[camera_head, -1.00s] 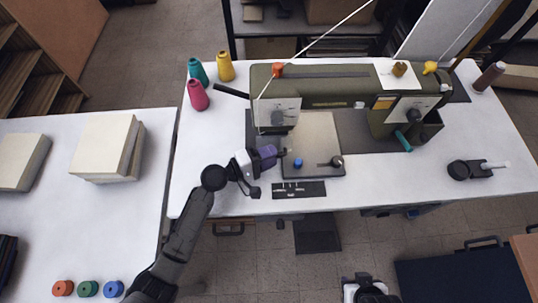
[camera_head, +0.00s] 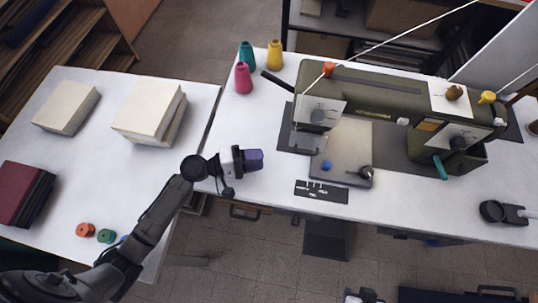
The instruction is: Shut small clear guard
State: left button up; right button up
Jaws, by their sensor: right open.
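The green sewing machine (camera_head: 385,95) stands on the white table. A small clear guard (camera_head: 307,141) seems to show faintly below its needle head, at the left of the grey bed plate (camera_head: 345,145); its outline is too faint to tell whether it is open or shut. My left gripper (camera_head: 256,160), with purple fingers, is left of the bed plate, over the table and apart from the machine. Whether its fingers are open or closed cannot be made out. My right gripper (camera_head: 362,297) shows only partly at the bottom edge, away from the table, and is open.
Teal, yellow and pink thread cones (camera_head: 243,78) stand behind my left gripper. A black strip (camera_head: 321,192) lies at the table's front edge. A black clamp-like tool (camera_head: 503,212) lies at the right. Book stacks (camera_head: 150,110) and spools are on the left table.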

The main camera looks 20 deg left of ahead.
pick_arm(q)
jog(key=shift+s+a, duration=0.3)
jog(key=shift+a, duration=0.15)
